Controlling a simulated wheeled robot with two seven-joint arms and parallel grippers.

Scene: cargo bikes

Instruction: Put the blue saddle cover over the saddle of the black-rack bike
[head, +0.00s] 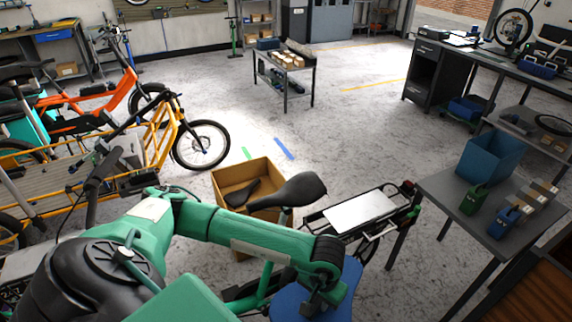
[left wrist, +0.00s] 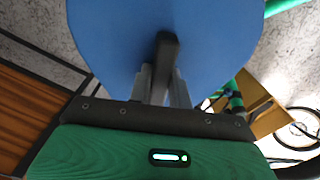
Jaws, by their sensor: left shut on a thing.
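The blue saddle cover (head: 346,290) is in my left gripper (head: 318,303), low in the head view. In the left wrist view the cover (left wrist: 215,45) fills the upper middle, and the gripper's fingers (left wrist: 165,85) are shut on its dark strip. The bare black saddle (head: 290,191) of the near bike stands on its post, above and left of the cover in the head view. The cover is apart from it. This bike's black rack (head: 405,210) carries a pale plate. My left arm hides part of the bike. My right gripper is not in view.
A cardboard box (head: 222,180) with a black object inside stands behind the saddle. A grey table (head: 447,190) with a blue bin (head: 490,157) stands at right. Orange and yellow bikes (head: 150,150) stand at left. The middle floor is clear.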

